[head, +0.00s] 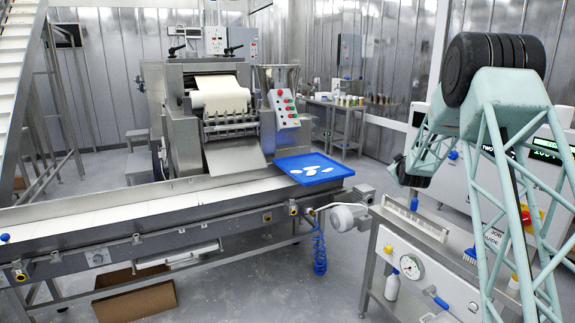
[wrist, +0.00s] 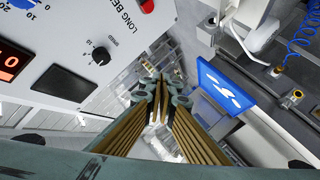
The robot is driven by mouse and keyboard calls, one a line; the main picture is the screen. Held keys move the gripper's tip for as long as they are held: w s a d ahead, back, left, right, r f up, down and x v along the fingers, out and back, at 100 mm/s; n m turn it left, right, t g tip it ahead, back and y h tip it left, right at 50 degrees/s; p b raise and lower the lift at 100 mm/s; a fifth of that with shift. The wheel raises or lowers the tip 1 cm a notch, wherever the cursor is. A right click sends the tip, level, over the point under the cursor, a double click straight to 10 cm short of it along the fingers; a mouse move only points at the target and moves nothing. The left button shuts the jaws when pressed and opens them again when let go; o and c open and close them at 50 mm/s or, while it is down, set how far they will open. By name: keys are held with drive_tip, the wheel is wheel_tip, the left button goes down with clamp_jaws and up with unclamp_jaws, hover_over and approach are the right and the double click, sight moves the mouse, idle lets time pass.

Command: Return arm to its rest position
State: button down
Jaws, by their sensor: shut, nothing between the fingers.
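My mint-green lattice arm (head: 497,110) stands at the right of the head view, bent at a dark elbow joint, with its far end hanging in front of the white control cabinet. In the wrist view my gripper (wrist: 160,92) is shut, its fingers together and nothing between them. In the head view the gripper's fingers are too small and dark to make out. The gripper hangs in open air, apart from the blue tray.
A blue tray (head: 308,168) with several pale pieces sits at the conveyor's (head: 130,205) right end; it also shows in the wrist view (wrist: 222,76). The pasta machine (head: 185,125) stands behind. A control panel (wrist: 75,65) is close at the wrist view's upper left. A steel bench (head: 425,245) stands front right.

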drive_tip(key=s+a+r+m+g+y, duration=0.15)
drive_tip(key=s+a+r, duration=0.4)
drive_tip(key=s, duration=0.65)
drive_tip(key=s+a+r+g+y, duration=0.15)
drive_tip(key=s+a+r, duration=0.45)
drive_tip(key=s, duration=0.6)
drive_tip(key=s+a+r+m+g, duration=0.15)
drive_tip(key=s+a+r, duration=0.45)
drive_tip(key=s, duration=0.6)
drive_tip(key=s+a+f+g, duration=0.2)
drive_tip(key=s+a, duration=0.1)
drive_tip(key=s, duration=1.4)
drive_tip(key=s+a+f+m+g, duration=0.1)
drive_tip(key=s+a+f+g, duration=0.1)
drive_tip(key=s, duration=1.6)
drive_tip(key=s+a+f+m+g+y, duration=0.1)
drive_tip(key=s+a+f+g, duration=0.1)
drive_tip(key=s, duration=1.5)
drive_tip(key=shift+s+a+f+p, duration=0.25)
drive_tip(key=shift+a+f, duration=0.3)
drive_tip(key=shift+a, duration=0.6)
drive_tip(key=shift+w, duration=0.1)
